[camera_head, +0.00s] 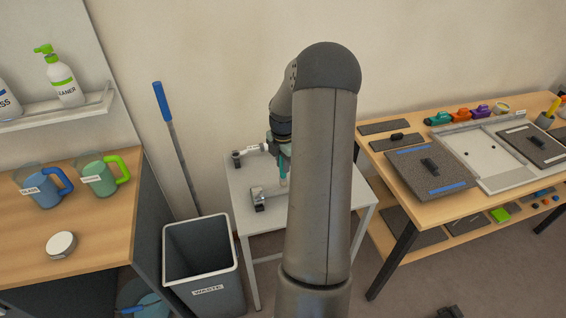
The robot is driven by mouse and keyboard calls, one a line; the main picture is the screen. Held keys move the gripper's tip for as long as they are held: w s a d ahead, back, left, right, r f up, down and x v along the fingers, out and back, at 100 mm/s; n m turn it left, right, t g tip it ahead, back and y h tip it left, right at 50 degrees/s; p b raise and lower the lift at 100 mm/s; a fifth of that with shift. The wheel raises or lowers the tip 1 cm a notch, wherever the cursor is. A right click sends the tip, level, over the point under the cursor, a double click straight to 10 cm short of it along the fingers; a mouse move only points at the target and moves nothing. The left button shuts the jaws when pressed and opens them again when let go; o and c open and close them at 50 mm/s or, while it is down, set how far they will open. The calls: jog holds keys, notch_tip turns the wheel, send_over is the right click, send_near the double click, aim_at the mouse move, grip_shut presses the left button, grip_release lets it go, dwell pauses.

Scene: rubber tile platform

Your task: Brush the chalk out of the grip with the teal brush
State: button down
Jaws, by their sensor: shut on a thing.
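My gripper (280,148) is over the small white table (240,185), largely hidden by my own arm. It is shut on a slim teal thing (283,172), which looks like the teal brush and points down toward the tabletop. Its lower end and any contact are too small to tell. Grey metal fittings with black ends lie on the table, one at the front (258,197) and one at the back left (240,158). I cannot make out the grip or any chalk; my arm covers the middle and right of this table.
A grey waste bin (203,262) stands at the table's front left, with a blue-handled pole (176,145) behind it. A left counter (100,220) holds mugs and a round tin. The right workbench (400,170) carries dark tiles, a pale tray and small coloured items.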

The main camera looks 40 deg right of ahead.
dwell(0.5)
jog(key=shift+s+a+f, duration=0.1)
jog(key=shift+s+a, duration=0.05)
jog(key=shift+s, duration=0.95)
jog(key=shift+w, duration=0.1)
jog(key=shift+w, duration=0.95)
jog(key=shift+s, duration=1)
jog(key=shift+w, duration=0.1)
